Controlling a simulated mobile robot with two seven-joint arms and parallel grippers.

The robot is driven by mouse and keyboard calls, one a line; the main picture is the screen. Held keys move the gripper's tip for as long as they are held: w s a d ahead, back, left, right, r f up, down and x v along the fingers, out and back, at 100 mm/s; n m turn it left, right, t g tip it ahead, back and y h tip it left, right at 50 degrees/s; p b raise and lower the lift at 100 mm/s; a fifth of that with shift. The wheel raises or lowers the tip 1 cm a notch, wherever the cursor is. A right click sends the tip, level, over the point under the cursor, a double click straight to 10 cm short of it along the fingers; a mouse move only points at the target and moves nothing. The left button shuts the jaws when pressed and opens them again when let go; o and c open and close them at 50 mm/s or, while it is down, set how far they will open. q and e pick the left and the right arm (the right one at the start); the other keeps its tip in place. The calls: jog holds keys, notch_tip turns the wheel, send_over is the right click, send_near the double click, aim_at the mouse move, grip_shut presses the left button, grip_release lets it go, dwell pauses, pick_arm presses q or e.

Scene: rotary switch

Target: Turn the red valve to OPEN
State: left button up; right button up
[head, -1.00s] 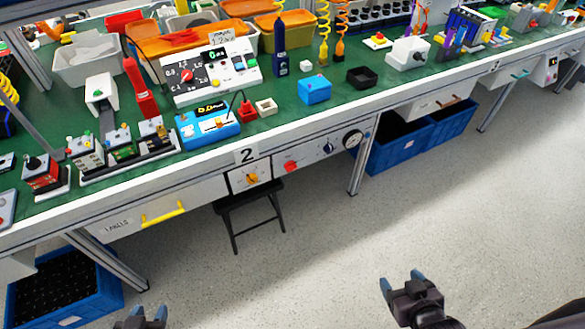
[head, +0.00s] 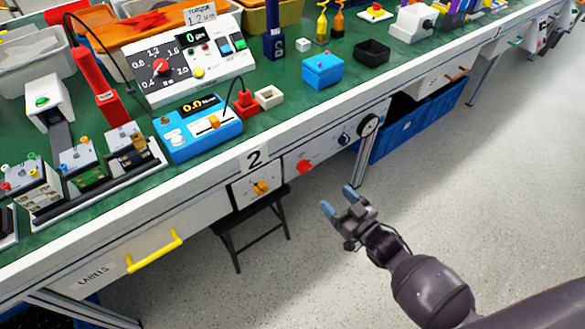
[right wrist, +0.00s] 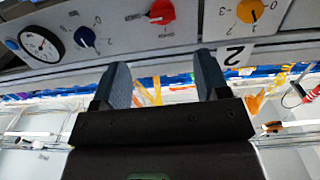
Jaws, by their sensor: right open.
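The red valve is a red knob (head: 305,166) on the front panel under the bench edge, right of the number 2 label. It also shows at the top of the right wrist view as a red knob (right wrist: 161,12), where the picture is upside down. Its OPEN mark is too small to read. My right gripper (head: 338,199) is open and empty, in front of the panel, appearing below and to the right of the knob. In the right wrist view its two fingers (right wrist: 161,65) are spread apart, with the knob beyond them. My left gripper is out of view.
Beside the red knob are an orange knob (head: 261,187), a blue knob (head: 344,139) and a round gauge (head: 368,125). A black stool (head: 250,225) stands below. A yellow drawer handle (head: 155,251) sticks out at the left. The floor at right is clear.

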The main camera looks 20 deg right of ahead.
aim_at(307, 171)
jog(key=b+x, duration=0.2)
jog(key=x, duration=0.8)
jog(key=shift+w+a, duration=0.2)
jog(key=shift+w, duration=0.1)
jog(key=shift+w+a, duration=0.2)
jog(key=shift+w, duration=0.4)
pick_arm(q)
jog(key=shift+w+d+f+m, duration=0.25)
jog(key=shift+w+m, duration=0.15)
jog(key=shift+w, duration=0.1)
pick_arm(e)
jog(key=shift+w+r, duration=0.1)
jog(key=shift+w, duration=0.1)
jog(key=c, duration=0.9)
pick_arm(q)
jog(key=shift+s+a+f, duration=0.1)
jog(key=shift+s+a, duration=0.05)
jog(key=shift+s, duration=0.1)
